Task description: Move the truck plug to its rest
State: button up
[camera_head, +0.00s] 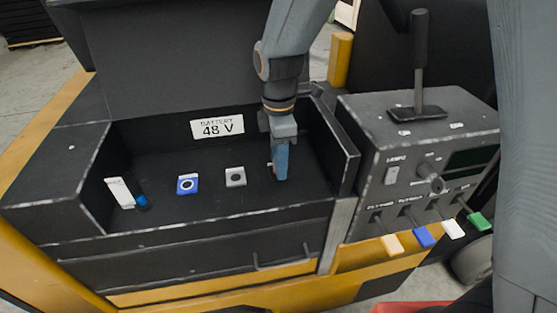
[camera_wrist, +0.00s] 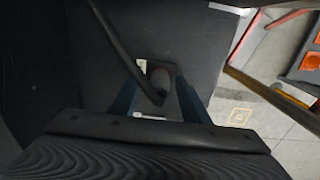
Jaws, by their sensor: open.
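In the head view my gripper (camera_head: 281,178) points down into the right end of the black battery bay (camera_head: 215,215) and hides the plug. Which is the rest is not clear.
A white plate (camera_head: 119,192) with a dark, blue-tipped piece (camera_head: 141,200) lies at the bay's left end. A "BATTERY 48 V" label (camera_head: 217,127) is on the back wall. A control console (camera_head: 420,140) with a lever (camera_head: 419,60) and coloured switches stands right of the bay.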

grip_shut()
jog(key=shift+r+p, duration=2.4)
jog(key=shift+r, duration=0.6)
notch_tip(320, 180, up, 2)
jog(key=shift+r+p, duration=0.15)
jog(key=shift+p, duration=0.75)
jog(key=shift+r, duration=1.85)
